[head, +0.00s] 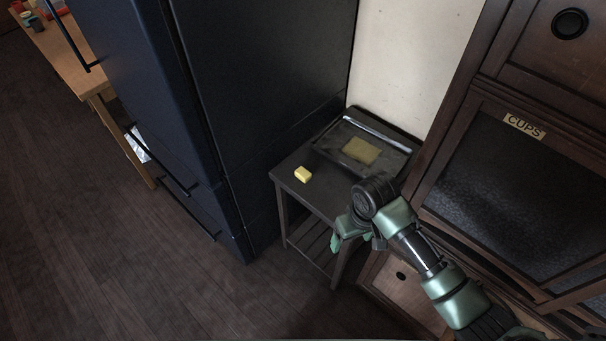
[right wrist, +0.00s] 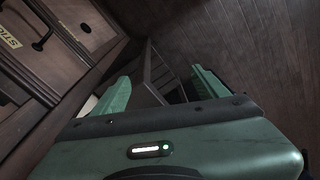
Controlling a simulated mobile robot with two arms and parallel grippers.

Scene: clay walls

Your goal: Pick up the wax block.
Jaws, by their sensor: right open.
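The wax block (head: 303,174) is a small pale yellow block lying near the left edge of a small dark side table (head: 325,194) in the head view. My right gripper (head: 351,241) is open and empty, to the right of the block and nearer the camera, around the table's front side. In the right wrist view its two green fingers (right wrist: 160,88) stand apart with dark table parts seen between them. I cannot make out the block in that view. My left gripper is not in view.
A dark tray (head: 395,143) with a flat yellowish piece (head: 361,150) sits at the back of the table. A tall dark blue fridge (head: 270,90) stands left. A brown cabinet (head: 470,170) labelled CUPS stands right. The floor (head: 90,240) at left is clear.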

